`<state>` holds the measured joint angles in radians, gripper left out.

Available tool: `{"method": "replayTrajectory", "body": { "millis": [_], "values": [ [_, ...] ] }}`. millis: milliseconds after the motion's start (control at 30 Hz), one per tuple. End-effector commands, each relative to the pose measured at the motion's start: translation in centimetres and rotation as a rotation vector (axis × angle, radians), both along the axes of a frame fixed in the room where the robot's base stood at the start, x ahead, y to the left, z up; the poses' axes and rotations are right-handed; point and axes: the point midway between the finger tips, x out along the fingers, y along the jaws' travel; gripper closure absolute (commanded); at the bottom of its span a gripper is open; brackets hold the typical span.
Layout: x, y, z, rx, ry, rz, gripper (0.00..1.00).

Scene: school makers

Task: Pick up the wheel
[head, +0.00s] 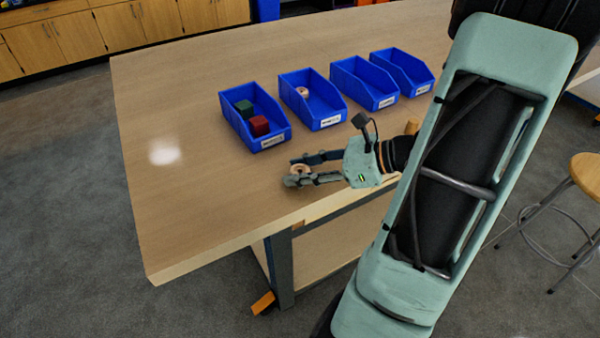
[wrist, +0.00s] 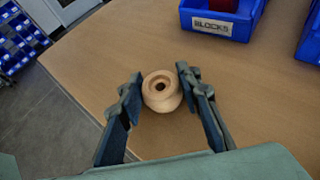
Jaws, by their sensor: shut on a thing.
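A small light wooden wheel (wrist: 161,91) with a dark centre hole shows between the fingers of my gripper (wrist: 158,85) in the wrist view. The fingers touch its left and right sides and are shut on it. In the head view the wheel (head: 300,170) is between the fingertips of my gripper (head: 303,171), near the front edge of the wooden table. I cannot tell whether the wheel rests on the table or is just above it.
Several blue bins stand in a row behind my gripper on the table (head: 165,200). The left bin (head: 243,136) holds a green block (head: 244,107) and a red block (head: 259,125). The bin beside it (head: 318,120) holds another wheel (head: 302,91). The table's left part is clear. A stool (head: 587,172) stands at right.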

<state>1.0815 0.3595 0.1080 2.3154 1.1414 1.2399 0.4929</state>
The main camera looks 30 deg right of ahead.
Motion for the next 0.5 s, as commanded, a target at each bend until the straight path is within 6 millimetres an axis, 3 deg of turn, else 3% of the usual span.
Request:
{"method": "replayTrajectory", "body": {
  "millis": [267, 500],
  "values": [
    [0.0, 0.0, 0.3, 0.0, 0.0, 0.0, 0.83],
    [0.0, 0.0, 2.1, 0.0, 0.0, 0.0, 0.83]
  ]
}}
